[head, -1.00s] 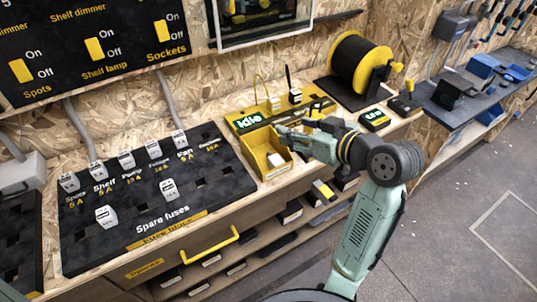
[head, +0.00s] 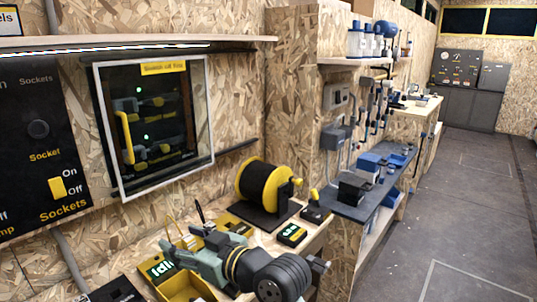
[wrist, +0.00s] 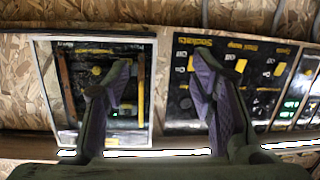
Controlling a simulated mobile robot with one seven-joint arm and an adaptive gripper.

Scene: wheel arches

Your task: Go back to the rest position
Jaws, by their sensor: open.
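My gripper (head: 188,255) shows low in the head view, at the end of my pale green and dark arm. It is over the bench by the yellow bin (head: 188,290), pointing left toward the wall side. The wrist view shows my gripper's two fingers (wrist: 160,78) spread apart with nothing between them. Beyond them are the framed glass panel and the dark switch panel, seen upside down. The arm hides part of the bench and the bin's inside.
A yellow cable reel (head: 268,187) stands behind my arm, beside a small display box (head: 291,234). A glass-fronted cabinet (head: 180,125) with a yellow handle hangs on the wall, left of the reel. A dark bench (head: 372,205) lies right. The grey floor (head: 465,225) at right is clear.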

